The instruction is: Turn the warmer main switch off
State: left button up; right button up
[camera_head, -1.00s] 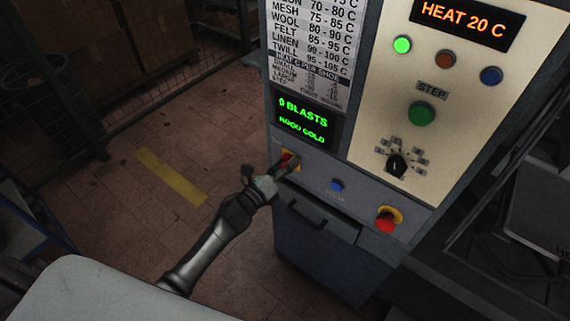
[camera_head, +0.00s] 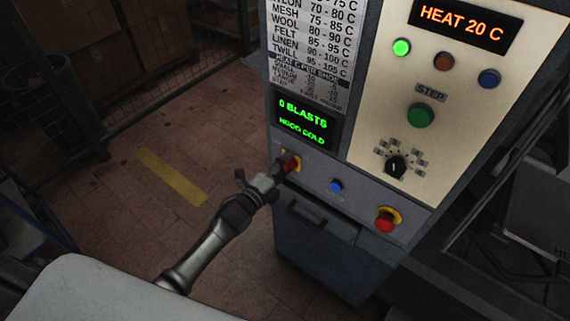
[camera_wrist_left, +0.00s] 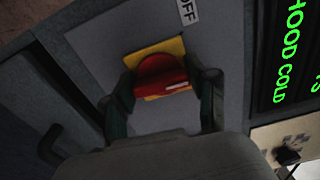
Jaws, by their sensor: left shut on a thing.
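The main switch (camera_head: 291,164) is a red rotary knob on a yellow plate, at the left of the cabinet's lower panel. In the left wrist view the red knob (camera_wrist_left: 161,74) shows close up, with the yellow plate (camera_wrist_left: 172,46) behind it and an "OFF" label (camera_wrist_left: 187,11) above. My left gripper (camera_head: 277,178) is at the switch. In the wrist view its fingers (camera_wrist_left: 164,95) stand on both sides of the knob, shut on it. The right gripper is not in view.
On the same panel are a blue button (camera_head: 336,186) and a red mushroom button (camera_head: 385,222) on yellow. Below is a drawer handle (camera_head: 307,213). A green display (camera_head: 303,122) reads "0 BLASTS, HOOD COLD"; above right, an orange display (camera_head: 463,17) reads "HEAT 20 C".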

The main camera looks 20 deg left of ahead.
pick_arm(q)
jog(key=n, duration=0.5)
jog(key=shift+n+p, duration=0.3)
jog(key=shift+p, duration=0.1)
jog(key=shift+f+n+p, duration=0.15)
jog(key=shift+n+p, duration=0.15)
jog(key=shift+n, duration=1.8)
jog(key=o, duration=1.2)
jog(key=shift+c, duration=0.2)
jog(key=v, duration=1.2)
